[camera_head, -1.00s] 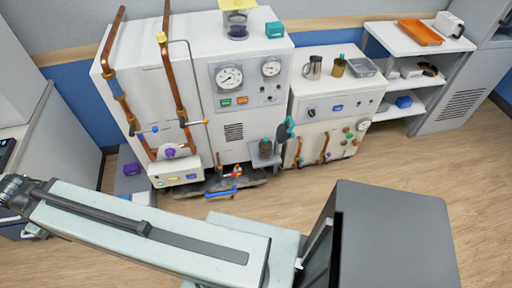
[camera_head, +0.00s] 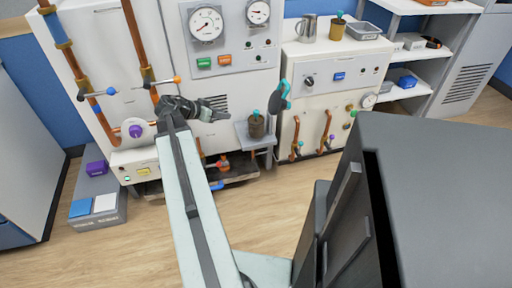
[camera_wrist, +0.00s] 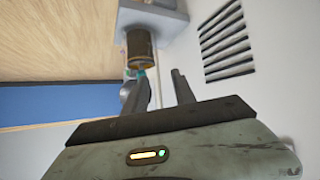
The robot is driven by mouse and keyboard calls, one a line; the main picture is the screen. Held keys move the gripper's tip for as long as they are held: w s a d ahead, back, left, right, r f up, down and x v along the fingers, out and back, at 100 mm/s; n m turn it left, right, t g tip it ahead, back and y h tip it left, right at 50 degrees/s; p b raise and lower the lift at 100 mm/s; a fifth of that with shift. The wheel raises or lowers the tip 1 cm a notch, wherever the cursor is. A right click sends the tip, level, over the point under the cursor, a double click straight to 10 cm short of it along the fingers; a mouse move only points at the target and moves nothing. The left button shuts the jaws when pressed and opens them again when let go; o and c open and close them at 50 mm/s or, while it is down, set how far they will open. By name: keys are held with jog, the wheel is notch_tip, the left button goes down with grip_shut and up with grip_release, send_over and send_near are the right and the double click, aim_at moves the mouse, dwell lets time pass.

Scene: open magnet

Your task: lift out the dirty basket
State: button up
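A dark brown cylindrical basket (camera_head: 257,126) with a teal handle on top stands on a small grey shelf (camera_head: 243,143) at the front of the white machine. I take it for the dirty basket. A dark round lid-like part (camera_head: 280,96) with a teal grip stands above and right of the shelf.
A lighter brown pot (camera_head: 336,31) with a teal top stands on the right cabinet beside a metal jug (camera_head: 307,28) and grey tray (camera_head: 364,31). Copper pipes with valve levers (camera_head: 97,92) are left of my gripper. A grey floor platform (camera_head: 100,217) lies lower left.

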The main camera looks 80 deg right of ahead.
aim_at(256, 114)
jog(key=s+d+f+b, duration=0.1)
jog(key=s+d, duration=0.1)
jog(key=s, duration=0.2)
jog(key=s+d+f+m+g+b, duration=0.1)
jog(key=s+d+f+b, duration=0.1)
jog(key=s+d, duration=0.1)
jog(key=s+d+f+m+b, duration=0.1)
jog(key=s+d+f, duration=0.1)
jog(key=s, duration=0.3)
jog(key=shift+s+d+b, duration=0.25)
jog(key=shift+d+b, duration=0.15)
jog(key=shift+d, duration=0.25)
jog(key=shift+r, duration=0.1)
grip_shut()
dwell(0.5)
